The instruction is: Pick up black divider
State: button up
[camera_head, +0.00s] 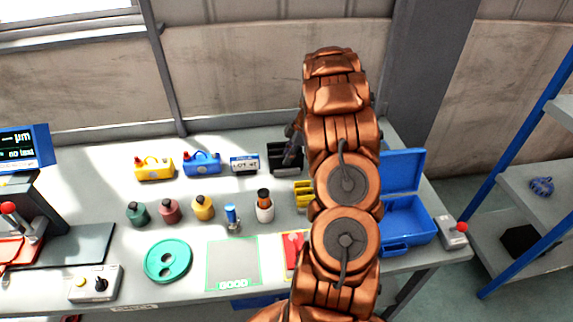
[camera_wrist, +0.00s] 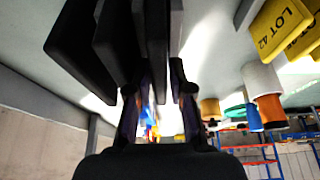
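Black dividers stand as upright dark plates in a black rack (camera_head: 285,169) at the back of the table, left of my arm. In the wrist view the rack's dark plates fill the upper left, and one thin black divider (camera_wrist: 154,40) reaches down between my fingers. My gripper (camera_head: 293,145) is at the rack in the head view, small and partly hidden by my arm. In the wrist view my gripper (camera_wrist: 155,92) has its two fingers apart, with a gap showing between them. Contact with the divider cannot be made out.
Yellow blocks (camera_head: 303,195) lie in front, close to my arm. An open blue box (camera_head: 405,222) stands on the right.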

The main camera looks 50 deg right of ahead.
jog(key=shift+c, duration=0.2)
grip_shut()
jog(key=shift+r+p, duration=0.3)
jog(key=shift+p, duration=0.4)
